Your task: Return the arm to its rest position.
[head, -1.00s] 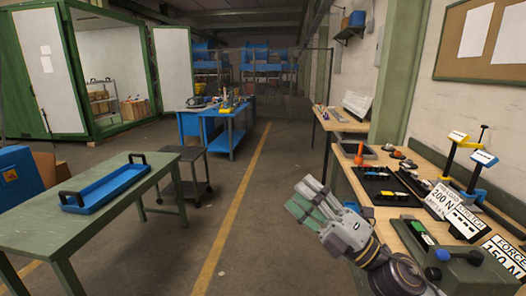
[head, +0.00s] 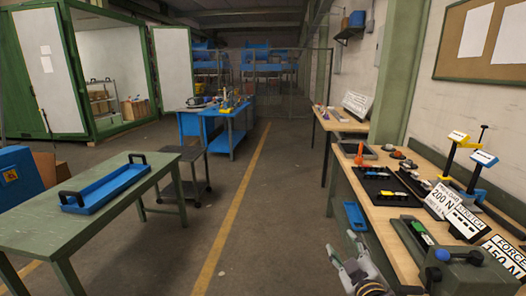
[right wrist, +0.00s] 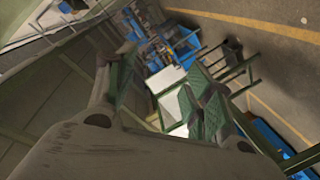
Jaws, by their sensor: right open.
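My right gripper (head: 345,262) is low at the bottom of the head view, left of the wooden workbench (head: 408,262) and apart from it. In the right wrist view the two green-padded fingers of the right gripper (right wrist: 162,98) stand wide apart, with nothing held between them. My left gripper is in neither view.
The workbench at right carries a black tray (head: 388,190), signs and a green fixture (head: 470,272). A blue bin (head: 355,217) is at its near side. At left a green table (head: 120,215) holds a blue tray (head: 103,187). The floor between is clear.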

